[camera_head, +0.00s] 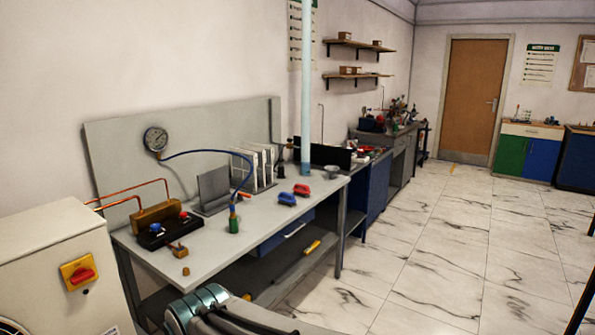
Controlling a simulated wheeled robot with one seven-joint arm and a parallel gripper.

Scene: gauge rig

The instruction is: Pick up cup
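No object in view is plainly a cup. The nearest match is a small grey cup-like or funnel-like piece (331,172) at the far right end of the grey workbench top (222,252). It is small, and I cannot tell its exact shape. Part of my arm shows at the bottom edge, in front of the bench and well short of this piece. My gripper is not in view.
The bench also holds a blue and a red clamp-like piece (302,189), a green bottle (233,222) with a blue hose, and a brass manifold (158,216). A cream cabinet (50,260) stands at left. Marble floor (430,260) is clear at right.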

